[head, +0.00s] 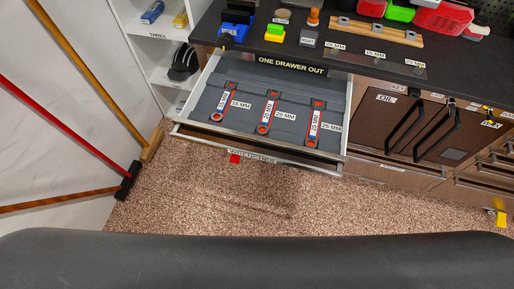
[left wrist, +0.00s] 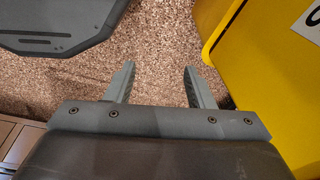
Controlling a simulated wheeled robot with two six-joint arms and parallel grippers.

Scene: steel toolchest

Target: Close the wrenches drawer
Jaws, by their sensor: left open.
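The wrenches drawer (head: 258,153) stands pulled out below the dark worktop in the head view. Its grey liner holds three wrenches with red ends, the 15 MM wrench (head: 225,98), the 20 MM wrench (head: 268,112) and the 25 MM wrench (head: 315,123). A label on its front edge is seen steeply and hard to read, with a red tag (head: 235,158) below it. My left gripper (left wrist: 158,82) shows only in the left wrist view, open and empty above the speckled floor, away from the drawer. My right gripper is in neither view.
A "ONE DRAWER OUT" sign (head: 291,66) is behind the drawer. Brooms (head: 75,60) lean at the left beside white shelves (head: 150,45). Dark cabinet doors (head: 400,120) stand right. A yellow object (left wrist: 250,60) is near my left gripper. Floor before the drawer is clear.

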